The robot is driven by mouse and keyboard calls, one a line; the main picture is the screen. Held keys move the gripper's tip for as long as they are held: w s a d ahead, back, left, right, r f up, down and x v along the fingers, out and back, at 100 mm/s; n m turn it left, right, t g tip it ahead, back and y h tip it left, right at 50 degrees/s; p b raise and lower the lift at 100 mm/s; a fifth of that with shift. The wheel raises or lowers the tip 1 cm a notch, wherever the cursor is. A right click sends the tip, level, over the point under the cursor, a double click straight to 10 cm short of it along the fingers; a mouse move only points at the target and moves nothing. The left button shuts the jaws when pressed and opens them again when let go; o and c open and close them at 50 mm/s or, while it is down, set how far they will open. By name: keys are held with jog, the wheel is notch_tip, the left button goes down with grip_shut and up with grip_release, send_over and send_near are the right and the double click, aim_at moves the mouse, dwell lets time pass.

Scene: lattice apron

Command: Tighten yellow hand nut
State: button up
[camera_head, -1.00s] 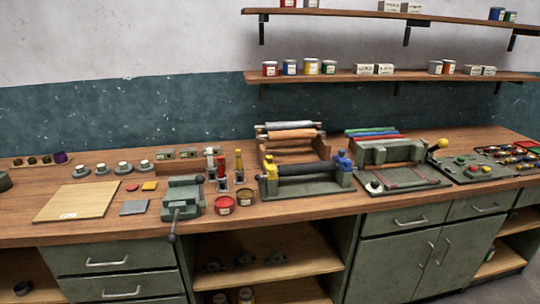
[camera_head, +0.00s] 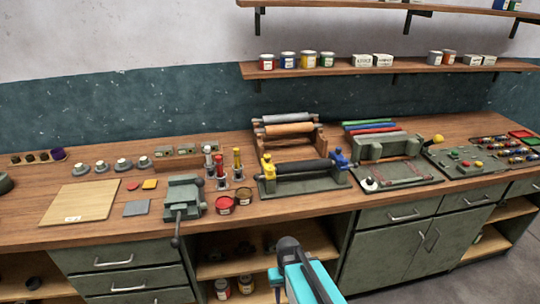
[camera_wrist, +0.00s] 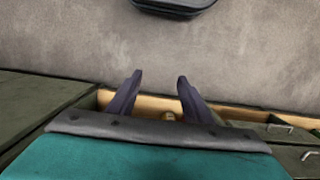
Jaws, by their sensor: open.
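The yellow hand nut (camera_head: 267,165) sits upright at the left end of a bench-top roller stand (camera_head: 300,186), which holds a dark roller. A matching blue hand nut (camera_head: 340,159) sits at its right end. My gripper (camera_wrist: 158,76) shows in the wrist view with two dark fingers apart and nothing between them. It is away from the yellow nut, which the wrist view does not show. In the head view my teal arm shows at the bottom, in front of the bench; the fingers cannot be made out there.
A flat press with a yellow knob (camera_head: 438,139) is to the right. The bench's front edge (camera_head: 300,207) lies between my arm and the stand.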

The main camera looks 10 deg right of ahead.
jog(key=w+r+n+t+p, duration=0.1)
jog(key=w+r+p, duration=0.2)
jog(key=w+r, duration=1.1)
jog(key=w+r+t+p, duration=0.1)
jog(key=w+r+p, duration=0.1)
jog(key=w+r, duration=1.2)
notch_tip(320, 180, up, 21)
jog(key=n, duration=0.2)
send_over(270, 168)
jog(key=shift+f, duration=0.2)
jog(key=shift+f, duration=0.1)
jog(key=shift+f+b, duration=3.25)
jog(key=shift+f, duration=3.55)
jog(key=shift+m, duration=0.3)
jog(key=c, duration=1.1)
